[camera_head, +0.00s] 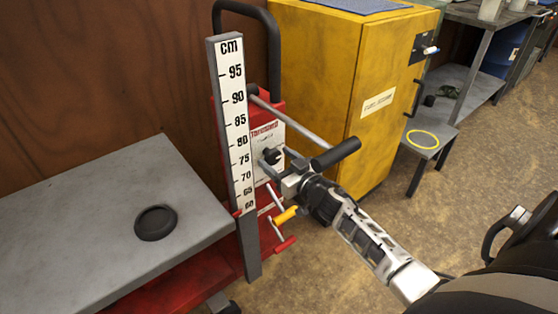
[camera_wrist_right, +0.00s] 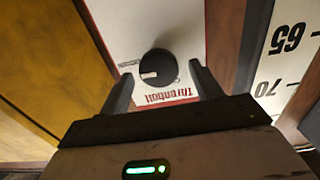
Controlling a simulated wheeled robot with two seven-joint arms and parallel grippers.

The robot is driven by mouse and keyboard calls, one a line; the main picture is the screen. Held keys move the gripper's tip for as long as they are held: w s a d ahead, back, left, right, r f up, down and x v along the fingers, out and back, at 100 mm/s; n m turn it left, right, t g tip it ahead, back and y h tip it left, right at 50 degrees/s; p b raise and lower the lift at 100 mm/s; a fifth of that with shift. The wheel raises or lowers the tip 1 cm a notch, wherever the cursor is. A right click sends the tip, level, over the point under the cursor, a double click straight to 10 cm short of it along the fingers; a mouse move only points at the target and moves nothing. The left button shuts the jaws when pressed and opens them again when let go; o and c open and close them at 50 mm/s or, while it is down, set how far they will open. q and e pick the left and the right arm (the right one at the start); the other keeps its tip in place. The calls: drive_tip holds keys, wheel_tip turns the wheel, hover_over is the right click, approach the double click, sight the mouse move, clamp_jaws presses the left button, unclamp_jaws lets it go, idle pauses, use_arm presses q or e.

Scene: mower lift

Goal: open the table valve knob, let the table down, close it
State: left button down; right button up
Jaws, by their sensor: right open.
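The valve knob (camera_head: 271,157) is a dark round knob on the white panel of the red lift column. In the right wrist view the knob (camera_wrist_right: 158,68) shows face-on with a pale pointer mark at its left, above upside-down lettering. My right gripper (camera_wrist_right: 161,84) is open, with one finger on each side of the knob and visible gaps; in the head view the gripper (camera_head: 274,165) is at the panel. The grey table (camera_head: 90,200) stands at left, its right end beside the lower end of the cm scale (camera_head: 232,120). My left gripper is not in view.
A black round disc (camera_head: 155,222) lies on the table. A black-gripped lever (camera_head: 335,153) sticks out close above my right gripper. Yellow (camera_head: 285,215) and red (camera_head: 284,244) handles are below it. A yellow cabinet (camera_head: 330,70) stands behind.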

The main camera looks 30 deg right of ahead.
drive_tip(key=c, duration=0.9)
drive_tip(key=shift+c, duration=0.2)
